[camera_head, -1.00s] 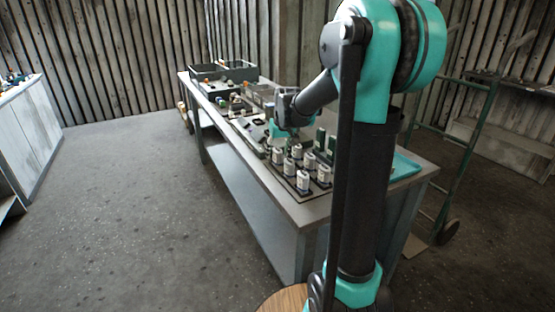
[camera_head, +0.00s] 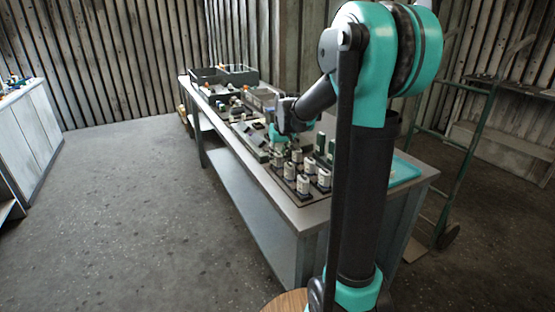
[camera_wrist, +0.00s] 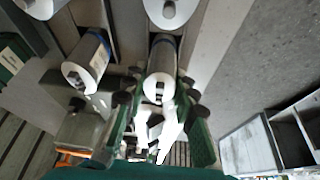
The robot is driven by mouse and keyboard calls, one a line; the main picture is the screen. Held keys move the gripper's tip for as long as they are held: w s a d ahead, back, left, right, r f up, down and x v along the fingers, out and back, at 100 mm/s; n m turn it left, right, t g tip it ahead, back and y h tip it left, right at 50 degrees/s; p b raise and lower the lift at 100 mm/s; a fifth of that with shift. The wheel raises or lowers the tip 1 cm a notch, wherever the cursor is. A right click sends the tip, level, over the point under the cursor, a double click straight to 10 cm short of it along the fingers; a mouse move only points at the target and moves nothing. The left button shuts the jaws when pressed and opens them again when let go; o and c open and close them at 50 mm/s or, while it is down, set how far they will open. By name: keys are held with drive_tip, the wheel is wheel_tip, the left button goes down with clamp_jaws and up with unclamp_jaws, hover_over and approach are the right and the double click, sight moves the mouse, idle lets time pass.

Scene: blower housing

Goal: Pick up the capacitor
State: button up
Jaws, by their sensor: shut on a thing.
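Several white cylindrical capacitors stand in rows at the near end of the workbench; one at the front (camera_head: 303,184) shows clearly in the head view. My gripper (camera_head: 279,138) is low over the bench just behind them, partly hidden by my arm. In the wrist view, my gripper (camera_wrist: 158,112) has its dark green fingers on both sides of a white capacitor with a dark blue band (camera_wrist: 161,82) and is shut on it. Whether the held one is lifted cannot be told.
The long workbench (camera_head: 300,214) carries small parts along its length and dark bins (camera_head: 238,76) at the far end. A teal tray (camera_head: 404,172) is at its right. A green hand truck (camera_head: 470,150) stands to the right. The floor at left is clear.

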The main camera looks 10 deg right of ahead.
sight(278, 154)
wheel_tip(278, 154, up, 20)
idle(0.5)
